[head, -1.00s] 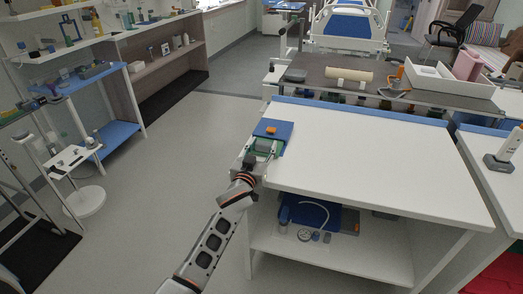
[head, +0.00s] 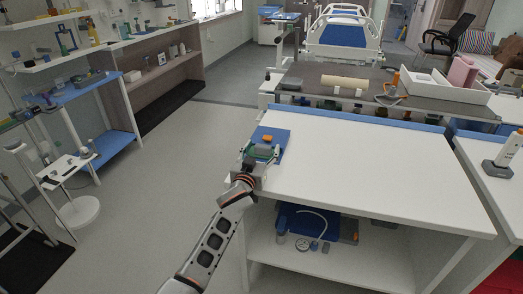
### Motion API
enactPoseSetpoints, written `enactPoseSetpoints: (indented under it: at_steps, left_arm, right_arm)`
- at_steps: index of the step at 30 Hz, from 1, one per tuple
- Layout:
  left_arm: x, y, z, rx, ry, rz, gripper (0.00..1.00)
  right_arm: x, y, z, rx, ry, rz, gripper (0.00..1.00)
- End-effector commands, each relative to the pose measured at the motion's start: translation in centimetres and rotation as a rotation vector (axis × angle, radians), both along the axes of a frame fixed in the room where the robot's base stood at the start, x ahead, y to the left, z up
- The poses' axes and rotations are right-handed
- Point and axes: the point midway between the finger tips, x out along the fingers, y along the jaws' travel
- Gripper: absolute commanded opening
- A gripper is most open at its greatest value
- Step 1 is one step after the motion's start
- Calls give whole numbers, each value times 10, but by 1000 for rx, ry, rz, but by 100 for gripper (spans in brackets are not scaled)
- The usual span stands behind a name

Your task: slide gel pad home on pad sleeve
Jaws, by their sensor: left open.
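A blue flat piece (head: 281,136) lies at the left end of the white table top. A small orange block (head: 267,139) sits on it, and a green piece (head: 263,150) lies at its near side. I cannot tell which of these is the gel pad and which is the pad sleeve. My left gripper (head: 256,159) is open at the near edge of the green piece, low over the table's left edge. Its fingers partly hide the green piece, and contact cannot be made out. My right gripper is not in view.
The white table (head: 370,170) is clear to the right of the blue piece. Its lower shelf (head: 320,258) holds a blue item and small parts. A grey table (head: 350,98) with a cream roll (head: 344,83) and a white tray (head: 440,90) stands behind. Floor is open at left.

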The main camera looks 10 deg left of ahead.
Motion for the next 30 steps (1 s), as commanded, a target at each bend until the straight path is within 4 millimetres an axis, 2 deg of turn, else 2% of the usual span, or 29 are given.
enactPoseSetpoints:
  at_steps: [5,8,21,25,30]
  left_arm:
    - [-6,1,-1,1,0,1,60]
    - [-17,2,-2,1,1,2,60]
    - [-97,3,-1,0,1,-1,60]
    - [-111,4,0,0,0,-1,60]
    - [-120,4,0,0,-1,0,60]
  right_arm:
    - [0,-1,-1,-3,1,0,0]
    - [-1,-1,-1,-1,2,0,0]
    - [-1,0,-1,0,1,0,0]
    - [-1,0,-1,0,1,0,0]
    - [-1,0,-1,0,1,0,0]
